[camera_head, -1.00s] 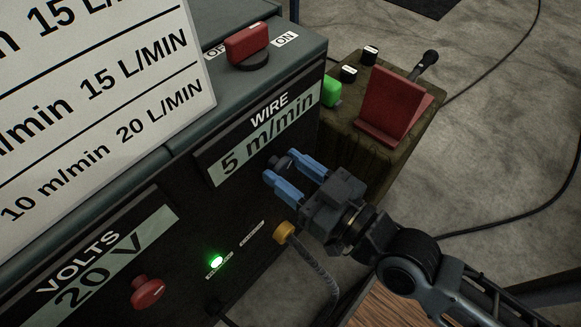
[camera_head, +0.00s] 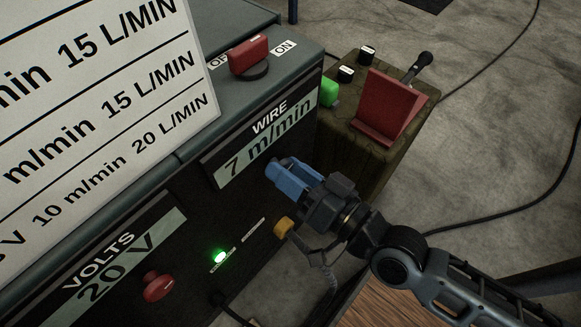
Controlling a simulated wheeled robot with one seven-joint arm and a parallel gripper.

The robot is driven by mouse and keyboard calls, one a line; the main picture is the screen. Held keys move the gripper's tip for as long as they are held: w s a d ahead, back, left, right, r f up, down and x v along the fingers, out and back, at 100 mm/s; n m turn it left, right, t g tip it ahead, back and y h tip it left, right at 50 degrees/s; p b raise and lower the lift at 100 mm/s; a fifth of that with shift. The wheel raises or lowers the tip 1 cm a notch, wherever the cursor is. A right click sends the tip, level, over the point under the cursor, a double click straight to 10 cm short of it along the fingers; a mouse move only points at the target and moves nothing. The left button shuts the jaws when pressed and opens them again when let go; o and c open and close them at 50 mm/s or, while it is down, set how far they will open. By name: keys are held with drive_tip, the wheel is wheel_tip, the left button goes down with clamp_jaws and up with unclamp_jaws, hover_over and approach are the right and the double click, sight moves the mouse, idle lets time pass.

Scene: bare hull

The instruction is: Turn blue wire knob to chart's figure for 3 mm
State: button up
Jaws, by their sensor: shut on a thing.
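The wire display (camera_head: 268,142) on the dark front panel reads 7 m/min. My gripper (camera_head: 279,171) has its blue fingers shut on the wire knob just below that display. The fingers hide nearly all of the knob. The chart (camera_head: 95,110) is a white sheet at the upper left, cut off by the picture's edge. Its visible parts show lines ending in 15 L/MIN and a lowest line with 10 m/min and 20 L/MIN. The 3 mm line cannot be picked out here.
The volts display (camera_head: 115,265) reads 20 V above a red knob (camera_head: 158,286). A green lamp (camera_head: 220,257) is lit. A yellow connector (camera_head: 283,227) sits below my gripper. A red on/off switch (camera_head: 250,55) is on top. A wooden box (camera_head: 350,145) with a red holder (camera_head: 390,105) stands right.

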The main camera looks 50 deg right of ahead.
idle(0.3)
drive_tip(key=o, duration=1)
drive_tip(key=shift+s, duration=3.9)
drive_tip(key=shift+s, duration=0.1)
drive_tip(key=s+r+n+g, duration=0.3)
drive_tip(key=s+r+n, duration=0.2)
drive_tip(key=s+n, duration=0.45)
drive_tip(key=shift+m, duration=0.95)
drive_tip(key=r+p, duration=0.5)
drive_tip(key=s+r+p, duration=0.1)
drive_tip(key=r+p, duration=0.9)
drive_tip(key=shift+s+r, duration=0.2)
drive_tip(key=shift+s, duration=0.05)
